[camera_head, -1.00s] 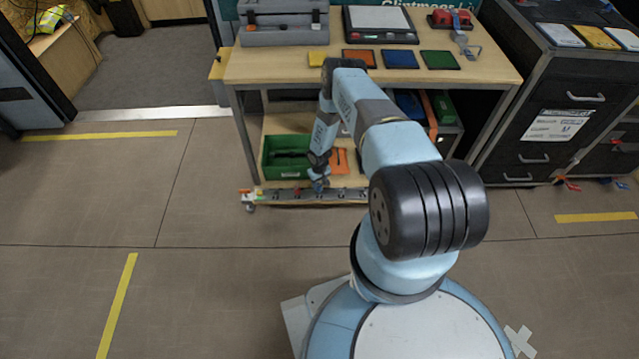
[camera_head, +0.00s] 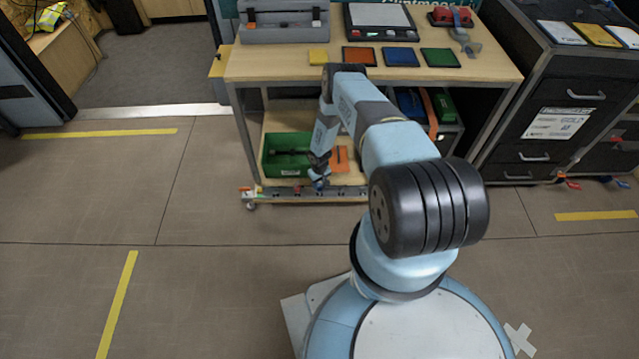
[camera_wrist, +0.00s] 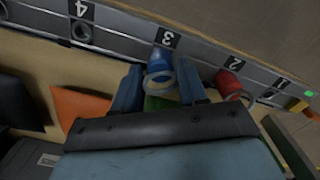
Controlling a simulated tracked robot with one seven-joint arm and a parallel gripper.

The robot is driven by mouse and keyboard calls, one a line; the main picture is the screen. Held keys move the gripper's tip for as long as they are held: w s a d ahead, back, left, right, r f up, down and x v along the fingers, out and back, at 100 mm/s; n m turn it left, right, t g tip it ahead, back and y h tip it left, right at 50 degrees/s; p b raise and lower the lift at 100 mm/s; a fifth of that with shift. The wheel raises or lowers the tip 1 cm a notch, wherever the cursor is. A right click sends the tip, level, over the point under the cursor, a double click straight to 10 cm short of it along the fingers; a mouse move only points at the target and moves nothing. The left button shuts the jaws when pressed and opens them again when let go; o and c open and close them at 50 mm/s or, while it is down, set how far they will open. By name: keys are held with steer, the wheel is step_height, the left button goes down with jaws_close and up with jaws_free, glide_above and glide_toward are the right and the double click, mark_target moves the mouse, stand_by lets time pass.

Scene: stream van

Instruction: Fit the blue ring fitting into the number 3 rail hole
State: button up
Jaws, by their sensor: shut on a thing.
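The blue ring fitting (camera_wrist: 160,62) is between my gripper's fingers in the wrist view, its ring end towards me and its blue body against the rail at the number 3 label (camera_wrist: 166,39). I cannot tell how deep it sits; the number 3 hole is hidden behind it. My gripper (camera_wrist: 160,86) is shut on it, one blue finger on each side. In the head view my gripper (camera_head: 319,183) is low at the grey rail (camera_head: 280,194), on the front of the lower shelf. The rail's number 4 hole (camera_wrist: 82,31) is empty.
A red ring fitting (camera_wrist: 228,83) stands at number 2, close beside my right finger. A green bin (camera_head: 287,168) and an orange item (camera_head: 341,160) lie on the shelf behind the rail. The tabletop (camera_head: 285,65) overhangs this shelf. The floor in front is clear.

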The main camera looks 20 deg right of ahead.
steer(key=shift+f, duration=0.2)
steer(key=o, duration=1.2)
steer(key=shift+o, duration=0.2)
steer(key=shift+r, duration=0.15)
step_height(320, 180, up, 13)
steer(key=shift+r, duration=0.2)
